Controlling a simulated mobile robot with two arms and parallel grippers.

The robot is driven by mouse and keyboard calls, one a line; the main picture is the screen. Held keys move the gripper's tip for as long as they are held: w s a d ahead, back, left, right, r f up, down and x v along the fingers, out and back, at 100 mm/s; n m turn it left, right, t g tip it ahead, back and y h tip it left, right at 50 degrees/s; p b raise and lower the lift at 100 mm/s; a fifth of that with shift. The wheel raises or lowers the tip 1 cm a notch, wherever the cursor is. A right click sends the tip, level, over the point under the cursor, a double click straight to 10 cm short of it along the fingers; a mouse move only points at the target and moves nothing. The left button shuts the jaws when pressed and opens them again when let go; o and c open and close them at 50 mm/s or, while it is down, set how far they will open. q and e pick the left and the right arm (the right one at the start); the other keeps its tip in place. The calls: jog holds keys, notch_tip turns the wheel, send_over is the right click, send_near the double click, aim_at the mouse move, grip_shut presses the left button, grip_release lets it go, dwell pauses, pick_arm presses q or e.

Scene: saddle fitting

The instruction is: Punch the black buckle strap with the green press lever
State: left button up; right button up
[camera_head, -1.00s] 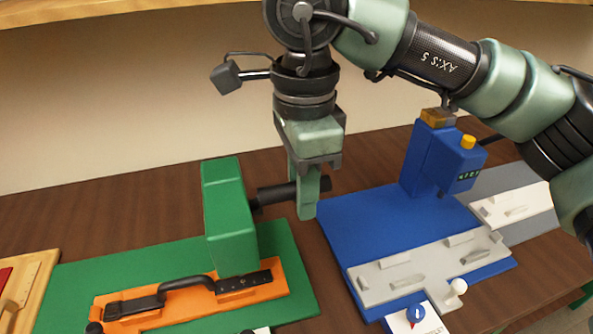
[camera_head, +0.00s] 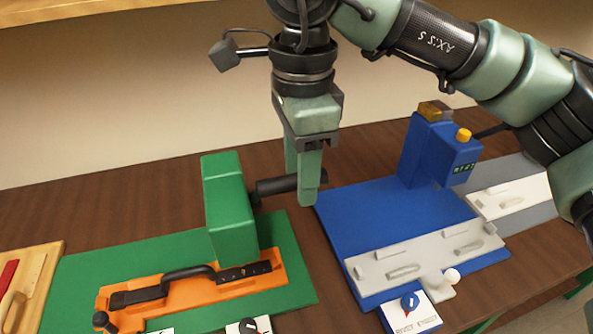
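The black buckle strap (camera_head: 188,273) lies in an orange holder (camera_head: 240,291) on the green base (camera_head: 285,243). Part of the strap arches up, and its right end lies below the green press (camera_head: 230,205). The black press lever (camera_head: 275,186) sticks out to the right from the press. My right gripper (camera_head: 302,187) points down at the lever's outer end, with a gap between its fingers. My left gripper is not in view.
A blue press (camera_head: 430,152) stands on a blue base (camera_head: 350,225) with a grey holder (camera_head: 425,262) to the right. A wooden tray (camera_head: 40,262) is at the far left. Bare brown table (camera_head: 315,265) shows between the two bases.

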jog(key=shift+f, duration=0.1)
jog(key=shift+r, duration=0.3)
jog(key=shift+s+r+p, duration=0.1)
jog(key=shift+r+p, duration=2)
jog(key=shift+r, duration=0.6)
